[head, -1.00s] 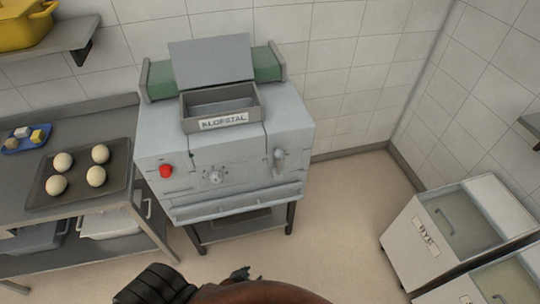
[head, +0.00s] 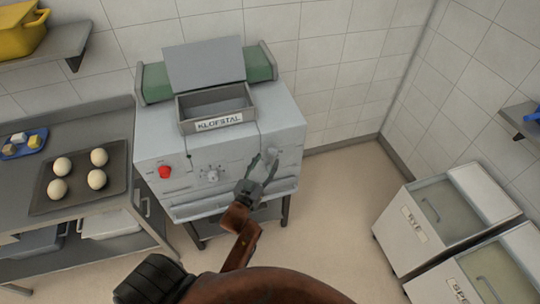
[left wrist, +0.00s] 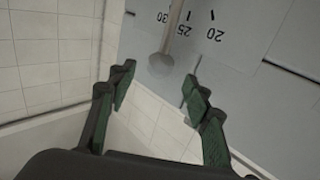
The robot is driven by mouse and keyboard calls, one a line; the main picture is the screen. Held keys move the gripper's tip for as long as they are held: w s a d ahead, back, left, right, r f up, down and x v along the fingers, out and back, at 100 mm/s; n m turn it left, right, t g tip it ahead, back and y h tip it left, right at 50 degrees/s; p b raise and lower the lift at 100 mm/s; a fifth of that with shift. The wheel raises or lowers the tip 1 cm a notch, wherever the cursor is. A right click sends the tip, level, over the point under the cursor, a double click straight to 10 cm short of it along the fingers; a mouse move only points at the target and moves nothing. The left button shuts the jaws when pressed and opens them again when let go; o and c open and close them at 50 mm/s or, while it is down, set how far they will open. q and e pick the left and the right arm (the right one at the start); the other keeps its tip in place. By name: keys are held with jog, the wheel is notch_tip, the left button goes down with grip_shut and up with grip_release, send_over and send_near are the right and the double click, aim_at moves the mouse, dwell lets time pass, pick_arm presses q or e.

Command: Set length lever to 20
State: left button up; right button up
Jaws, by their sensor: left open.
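The length lever (head: 273,152) is on the right part of the pale machine's front panel. In the left wrist view its grey stem and round knob (left wrist: 161,66) show close up, with the scale marks 20, 25 and 30 behind it. The stem appears over the scale between 25 and 30; its exact setting is hard to tell at this angle. My left gripper (head: 264,167) is open in front of the lever. In the left wrist view its green-padded fingertips (left wrist: 158,84) are on either side of the knob, which appears slightly beyond them. No contact is visible.
The machine has a red button (head: 165,172), a dial (head: 212,176) and an open-lidded hopper (head: 219,122). A tray (head: 117,187) with several dough balls is on the left table. Bins (head: 406,237) stand at right; open floor (head: 340,195) lies between.

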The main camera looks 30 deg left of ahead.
aim_at(271, 155)
pick_arm(q)
jog(key=shift+w+a, duration=0.15)
jog(key=shift+w, duration=0.9)
jog(key=shift+w+a, duration=0.15)
jog(key=shift+w, duration=0.85)
jog(key=shift+c, duration=0.3)
grip_shut()
